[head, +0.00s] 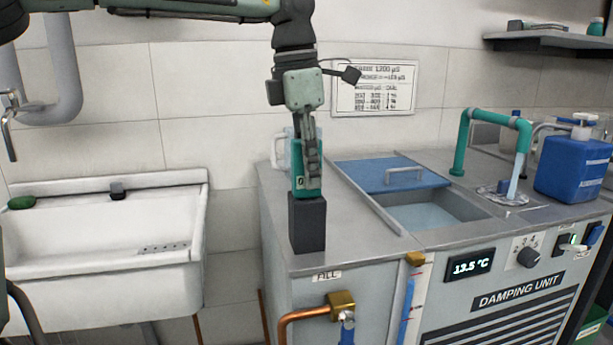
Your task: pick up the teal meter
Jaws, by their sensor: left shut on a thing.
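The teal meter (300,184) is upright at the left front of the damping unit's metal top. My left gripper (309,163) points down from above and is shut on its upper part, so the fingers hide much of it. A dark upright block (308,226) is directly below the teal part, near the front edge. I cannot tell whether the meter rests in this block or whether the block is part of it. My right gripper is not in view.
The damping unit (380,290) has an open water basin (428,216) beside a blue lid (378,174). A teal tap (462,140) and a blue bottle (572,168) stand at the right. A pale jug (283,153) is behind my gripper. A white sink (100,270) is at left.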

